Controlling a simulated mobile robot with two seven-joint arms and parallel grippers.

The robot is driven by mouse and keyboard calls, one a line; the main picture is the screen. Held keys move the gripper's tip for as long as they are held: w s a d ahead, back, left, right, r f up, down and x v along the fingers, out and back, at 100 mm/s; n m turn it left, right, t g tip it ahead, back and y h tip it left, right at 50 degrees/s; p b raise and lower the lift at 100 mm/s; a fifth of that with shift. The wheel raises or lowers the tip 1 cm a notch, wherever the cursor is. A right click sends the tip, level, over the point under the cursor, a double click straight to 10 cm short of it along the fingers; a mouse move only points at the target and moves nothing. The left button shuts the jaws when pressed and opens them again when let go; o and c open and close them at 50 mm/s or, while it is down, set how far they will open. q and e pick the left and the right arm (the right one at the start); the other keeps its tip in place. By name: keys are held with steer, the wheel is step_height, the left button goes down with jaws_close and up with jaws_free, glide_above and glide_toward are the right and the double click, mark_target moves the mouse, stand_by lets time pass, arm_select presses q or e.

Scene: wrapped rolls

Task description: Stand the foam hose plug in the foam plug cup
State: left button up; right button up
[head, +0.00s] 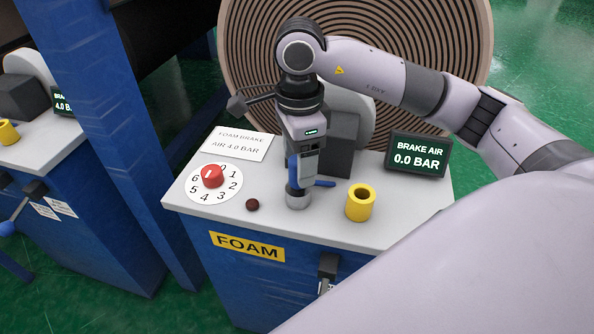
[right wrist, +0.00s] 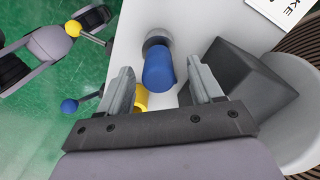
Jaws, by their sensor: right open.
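The plug is a blue cylinder with a silver end, standing or lying on the console top. In the right wrist view its blue part (right wrist: 159,70) shows between my finger tips. In the head view its silver end (head: 297,201) shows below my right gripper (head: 303,172), and blue shows beside the gripper. I cannot tell whether the fingers touch it. My right gripper (right wrist: 165,85) is open around or just above the plug. The yellow cup (head: 360,204), with a dark round opening, stands right of the plug. It is partly hidden behind a finger in the right wrist view (right wrist: 141,99). My left gripper is out of view.
The console top (head: 410,195) carries a red dial (head: 213,176), a dark red button (head: 252,205), a card (head: 238,144) and a display reading 0.0 BAR (head: 418,156). A large wrapped roll (head: 420,25) stands behind. A blue post (head: 108,110) rises at left.

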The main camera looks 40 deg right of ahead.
step_height(320, 180, down, 3)
steer(key=shift+s+f, duration=0.1)
steer(key=shift+f, duration=0.05)
steer(key=c, duration=1.2)
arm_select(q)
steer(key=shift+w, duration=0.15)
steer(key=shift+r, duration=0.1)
